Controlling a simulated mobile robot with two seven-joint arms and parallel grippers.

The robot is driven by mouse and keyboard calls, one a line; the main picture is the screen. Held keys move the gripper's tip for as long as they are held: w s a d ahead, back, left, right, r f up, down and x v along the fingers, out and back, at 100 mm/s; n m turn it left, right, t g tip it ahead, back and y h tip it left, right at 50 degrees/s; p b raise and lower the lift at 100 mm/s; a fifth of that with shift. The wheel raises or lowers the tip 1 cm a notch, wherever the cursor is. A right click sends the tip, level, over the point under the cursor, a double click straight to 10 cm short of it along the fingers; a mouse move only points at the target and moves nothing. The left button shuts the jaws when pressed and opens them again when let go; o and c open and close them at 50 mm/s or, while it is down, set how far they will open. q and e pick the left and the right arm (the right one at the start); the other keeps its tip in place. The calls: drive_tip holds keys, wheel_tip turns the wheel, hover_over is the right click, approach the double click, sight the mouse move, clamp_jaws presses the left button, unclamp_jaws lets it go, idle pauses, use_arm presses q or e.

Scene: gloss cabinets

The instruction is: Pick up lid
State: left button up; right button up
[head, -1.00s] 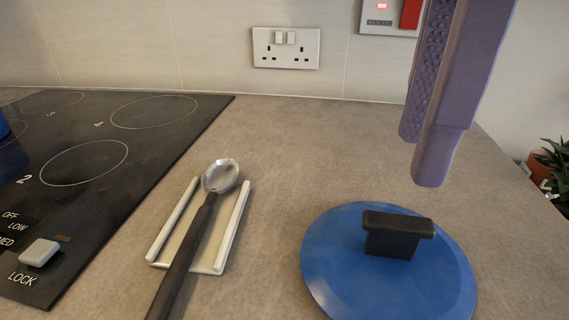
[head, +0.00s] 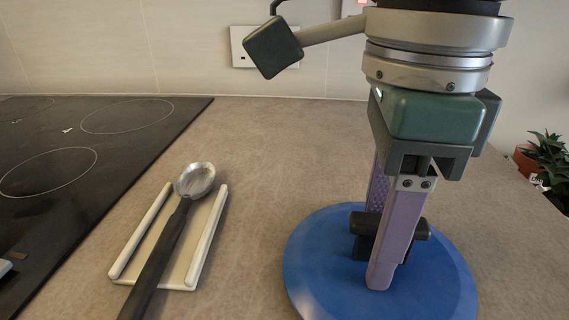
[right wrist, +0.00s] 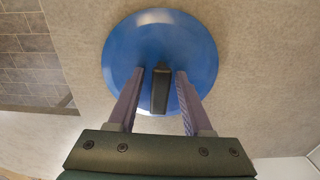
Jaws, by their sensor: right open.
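The blue round lid (head: 310,262) lies on the countertop, with a black handle (head: 358,222) standing up from its middle. My right gripper (head: 380,275) is over the lid, pointing down, with its purple fingers on either side of the handle. In the right wrist view the lid (right wrist: 190,40) shows the handle (right wrist: 161,88) between the two open fingers (right wrist: 158,85), with a gap on each side. The near finger hides part of the handle in the head view. My left gripper is not in view.
A spoon (head: 170,240) with a dark handle rests on a pale spoon rest (head: 207,250) left of the lid. A black hob (head: 60,210) is at the far left. A potted plant (head: 550,160) is at the right beyond the counter edge. The counter behind the lid is clear.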

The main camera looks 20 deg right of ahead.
drive_tip(key=shift+c, duration=0.2)
clamp_jaws()
idle(1.1)
